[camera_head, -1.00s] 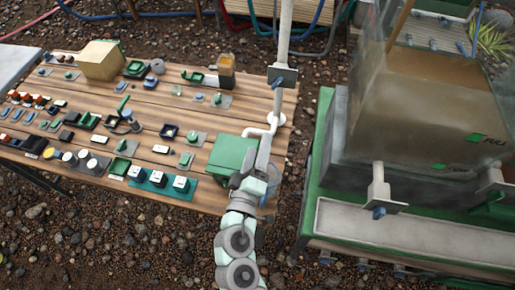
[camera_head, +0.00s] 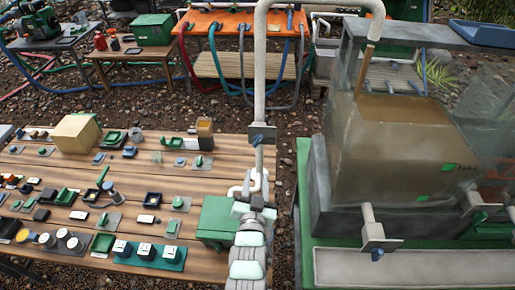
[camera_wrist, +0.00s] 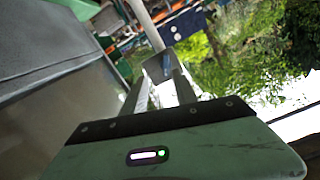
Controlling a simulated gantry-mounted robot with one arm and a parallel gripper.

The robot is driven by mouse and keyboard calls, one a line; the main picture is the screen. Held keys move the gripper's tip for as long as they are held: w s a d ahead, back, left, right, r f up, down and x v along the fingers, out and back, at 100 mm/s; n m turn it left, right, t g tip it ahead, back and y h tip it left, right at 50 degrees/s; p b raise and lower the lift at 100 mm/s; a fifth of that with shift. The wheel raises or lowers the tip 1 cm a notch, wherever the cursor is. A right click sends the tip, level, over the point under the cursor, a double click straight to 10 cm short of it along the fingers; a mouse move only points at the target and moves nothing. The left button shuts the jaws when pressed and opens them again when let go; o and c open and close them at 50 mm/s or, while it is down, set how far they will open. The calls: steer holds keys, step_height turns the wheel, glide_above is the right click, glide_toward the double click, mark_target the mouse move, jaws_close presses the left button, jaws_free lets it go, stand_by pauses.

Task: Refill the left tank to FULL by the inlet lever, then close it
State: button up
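A clear tank (camera_head: 400,150) with brownish contents stands at the right in the head view. A green FULL mark (camera_head: 450,168) is on its face; I cannot tell the exact level against it. A pale pipe (camera_head: 260,80) rises left of the tank and bends over towards it. A grey valve plate with a blue lever (camera_head: 258,138) sits on this pipe. My gripper (camera_head: 256,188) is below that lever, beside the pipe. In the wrist view, my gripper (camera_wrist: 160,88) has its fingers apart, with the blue lever (camera_wrist: 170,65) ahead beyond the tips.
A wooden table (camera_head: 150,262) with many small parts is at the left, with a green box (camera_head: 216,220) close beside my arm. A lower outlet valve (camera_head: 376,240) juts from the tank's front. Gravel lies between table and tank stand.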

mark_target(259, 142)
steer(key=w+m, duration=0.1)
steer(key=w, duration=0.3)
steer(key=w+r, duration=0.1)
steer(key=w, duration=0.3)
steer(key=w+m, duration=0.1)
steer(key=w, duration=0.3)
steer(key=shift+w+d+r+m+t+b, duration=0.1)
steer(key=shift+d+r+m+t+b, duration=0.2)
steer(key=shift+r+b, duration=0.1)
jaws_close()
